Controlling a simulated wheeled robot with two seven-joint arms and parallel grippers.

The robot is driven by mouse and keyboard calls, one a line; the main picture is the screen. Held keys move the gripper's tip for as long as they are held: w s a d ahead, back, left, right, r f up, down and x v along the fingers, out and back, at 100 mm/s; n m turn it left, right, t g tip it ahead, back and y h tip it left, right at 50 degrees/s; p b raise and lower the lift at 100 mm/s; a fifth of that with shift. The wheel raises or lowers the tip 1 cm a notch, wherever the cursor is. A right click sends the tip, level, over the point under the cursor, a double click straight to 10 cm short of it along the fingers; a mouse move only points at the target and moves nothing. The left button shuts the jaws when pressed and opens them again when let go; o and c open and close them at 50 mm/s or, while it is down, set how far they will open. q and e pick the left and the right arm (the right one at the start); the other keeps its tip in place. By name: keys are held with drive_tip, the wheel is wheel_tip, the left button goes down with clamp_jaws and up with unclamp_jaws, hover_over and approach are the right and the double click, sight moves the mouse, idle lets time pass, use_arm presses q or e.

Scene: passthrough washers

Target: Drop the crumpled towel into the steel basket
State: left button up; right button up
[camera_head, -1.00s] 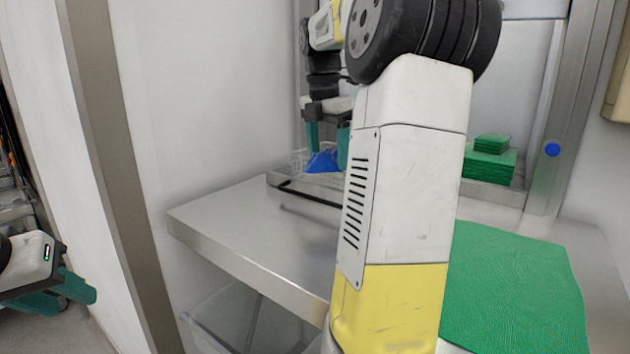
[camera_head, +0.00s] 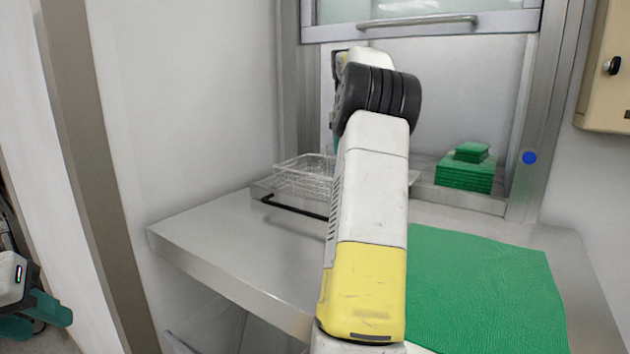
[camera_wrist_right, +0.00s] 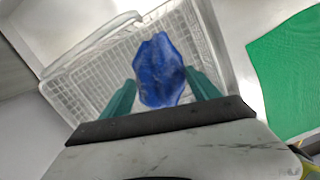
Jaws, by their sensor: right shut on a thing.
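The crumpled blue towel (camera_wrist_right: 160,62) is held between the teal fingers of my right gripper (camera_wrist_right: 160,84) in the right wrist view. The steel wire basket (camera_wrist_right: 98,72) lies behind and below the towel there; the height between them is hard to tell. In the head view the basket (camera_head: 292,168) stands at the back of the steel counter, and my right arm hides the towel and most of the right gripper. My left gripper (camera_head: 38,318) is at the lower left edge of the head view, away from the counter, with its fingers apart and empty.
A green mat (camera_head: 480,290) covers the right of the steel counter (camera_head: 225,245). Folded green cloths (camera_head: 465,172) are stacked in the pass-through opening, under a raised hatch with a handle (camera_head: 420,22). A wall and post stand left. The counter's left part is clear.

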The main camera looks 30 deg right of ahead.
drive_tip(key=shift+f, duration=2.7)
drive_tip(key=shift+f, duration=0.25)
drive_tip(key=shift+f, duration=0.35)
drive_tip(key=o, duration=1.4)
drive_tip(key=shift+o, duration=0.2)
